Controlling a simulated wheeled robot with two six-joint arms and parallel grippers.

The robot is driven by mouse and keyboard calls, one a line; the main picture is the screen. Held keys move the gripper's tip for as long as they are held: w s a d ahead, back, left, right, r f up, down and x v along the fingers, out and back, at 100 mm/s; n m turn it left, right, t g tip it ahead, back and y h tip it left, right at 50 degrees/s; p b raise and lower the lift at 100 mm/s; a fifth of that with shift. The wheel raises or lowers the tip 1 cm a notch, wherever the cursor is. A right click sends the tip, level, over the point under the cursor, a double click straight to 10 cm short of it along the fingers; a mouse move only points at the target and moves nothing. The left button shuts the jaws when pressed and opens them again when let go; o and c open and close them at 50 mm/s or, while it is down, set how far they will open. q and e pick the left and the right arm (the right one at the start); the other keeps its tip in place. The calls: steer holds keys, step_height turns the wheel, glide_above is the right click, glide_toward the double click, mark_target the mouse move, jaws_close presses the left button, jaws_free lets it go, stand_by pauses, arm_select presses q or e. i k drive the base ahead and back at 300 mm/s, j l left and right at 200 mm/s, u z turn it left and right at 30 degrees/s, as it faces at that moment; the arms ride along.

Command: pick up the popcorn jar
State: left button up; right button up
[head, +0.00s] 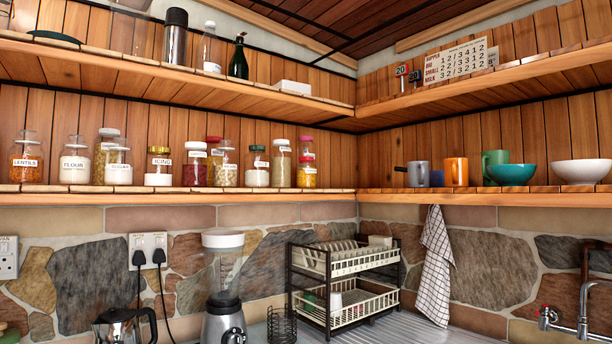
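A row of several labelled glass jars stands upright on the lower wooden shelf at the left. Readable labels are on the lentils jar (27,165), the flour jar (75,168), the sugar jar (119,172) and the icing jar (159,172). The labels farther right are too small to read, so I cannot tell which jar is the popcorn jar. Among these are a jar of pale chunky contents (227,173), a jar with a cream lid (281,170) and a jar with a pink lid and yellow-red contents (306,172). Neither of my grippers is in view.
The lower shelf (330,188) has bare room right of the jars. Mugs (456,171) and bowls (511,174) stand on its right-hand run. Below are a blender (223,290), a kettle (122,326), a dish rack (335,263) and a tap (583,305). A checked towel (434,255) hangs down.

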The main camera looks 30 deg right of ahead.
mark_target(306, 171)
steer(key=j+z, duration=0.1)
steer(key=z, duration=1.2)
steer(key=i+j, duration=0.05)
steer(key=j, duration=0.05)
